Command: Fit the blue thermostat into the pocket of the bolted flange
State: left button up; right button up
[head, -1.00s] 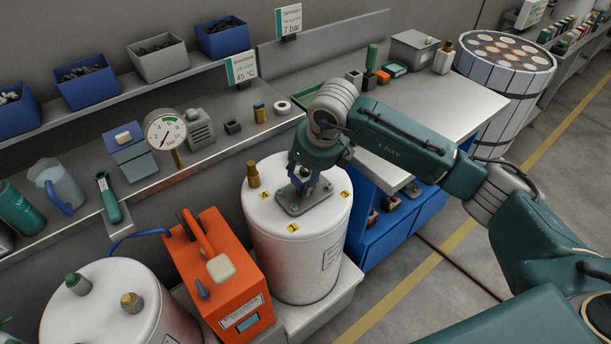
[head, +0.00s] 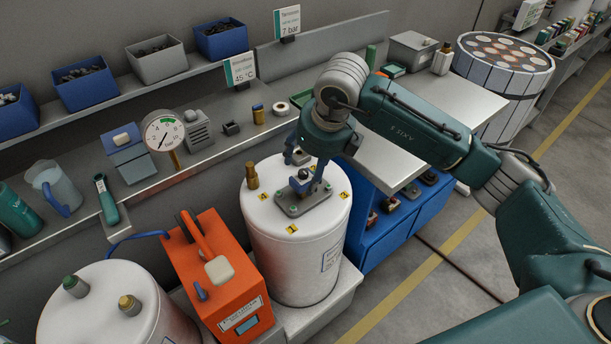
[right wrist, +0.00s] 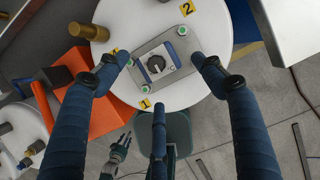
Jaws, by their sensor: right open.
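The blue thermostat (right wrist: 157,65) has a dark round knob on a pale face with a blue edge. It sits in the middle of the grey bolted flange (right wrist: 138,48) on top of the white tank, apparently in the pocket; its depth there is hidden. In the head view the thermostat (head: 301,182) shows above the flange plate (head: 290,210). My right gripper (right wrist: 160,72) is open, its blue fingers spread around the thermostat with visible gaps. It also shows in the head view (head: 306,172). A small dark gripper-like shape (right wrist: 117,150) low in the wrist view may be my left gripper.
A brass fitting (head: 252,175) stands on the tank top, left of the flange. An orange case (head: 222,270) stands close left of the tank. A shelf with a pressure gauge (head: 164,132) runs behind.

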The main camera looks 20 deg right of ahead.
jog(key=v, duration=0.6)
dwell(0.8)
